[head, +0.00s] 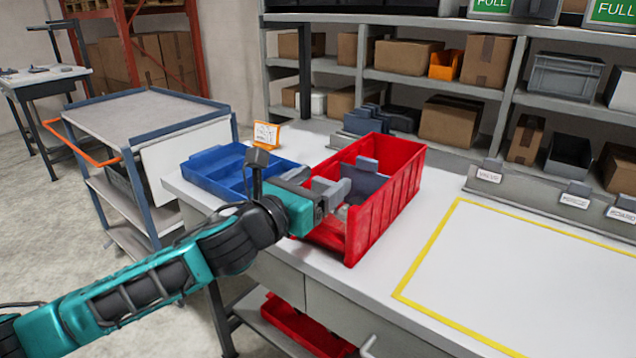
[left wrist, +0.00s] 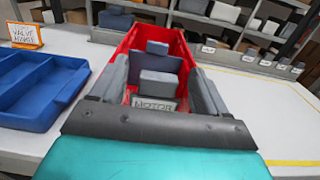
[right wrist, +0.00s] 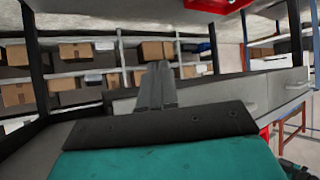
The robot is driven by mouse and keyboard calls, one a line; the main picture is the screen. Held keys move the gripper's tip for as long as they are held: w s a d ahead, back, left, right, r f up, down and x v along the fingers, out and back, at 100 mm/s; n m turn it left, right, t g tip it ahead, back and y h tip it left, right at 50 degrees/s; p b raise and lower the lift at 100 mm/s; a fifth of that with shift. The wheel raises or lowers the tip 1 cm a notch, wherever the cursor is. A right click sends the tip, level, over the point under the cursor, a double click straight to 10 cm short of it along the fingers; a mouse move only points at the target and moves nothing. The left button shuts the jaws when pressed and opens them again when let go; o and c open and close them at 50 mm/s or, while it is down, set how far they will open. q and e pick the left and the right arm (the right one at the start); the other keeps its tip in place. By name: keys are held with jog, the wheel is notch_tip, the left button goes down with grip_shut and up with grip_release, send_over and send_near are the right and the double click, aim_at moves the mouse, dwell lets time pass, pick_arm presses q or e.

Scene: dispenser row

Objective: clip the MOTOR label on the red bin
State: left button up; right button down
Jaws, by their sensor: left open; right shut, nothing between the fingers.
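The red bin (head: 385,215) stands on the white table, with grey dividers or parts inside. It also shows in the left wrist view (left wrist: 185,48). The MOTOR label (left wrist: 155,103) shows between my left gripper's fingers in the left wrist view, its text facing the camera. I cannot tell whether it is clipped on the bin's near edge or lies behind it. My left gripper (head: 330,190) is open at the red bin's near left end, its fingers also in the left wrist view (left wrist: 160,88). My right gripper (right wrist: 158,85) is shut and empty, away from the red bin.
A blue bin (head: 225,168) stands left of the red bin, with an orange-framed sign (head: 267,134) behind. A grey rail with other labels, including VALVE (head: 489,177), runs along the table's back right. The yellow-outlined area (head: 530,285) is clear. A cart (head: 150,115) stands left.

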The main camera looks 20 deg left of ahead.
pick_arm(q)
jog(key=b+v, duration=0.1)
jog(key=v, duration=1.2)
jog(key=shift+b, duration=0.35)
pick_arm(e)
jog(key=shift+w+a+f+y, duration=0.2)
jog(key=shift+w+a+y, duration=0.1)
jog(key=shift+a, duration=0.15)
jog(key=shift+d+f, duration=0.1)
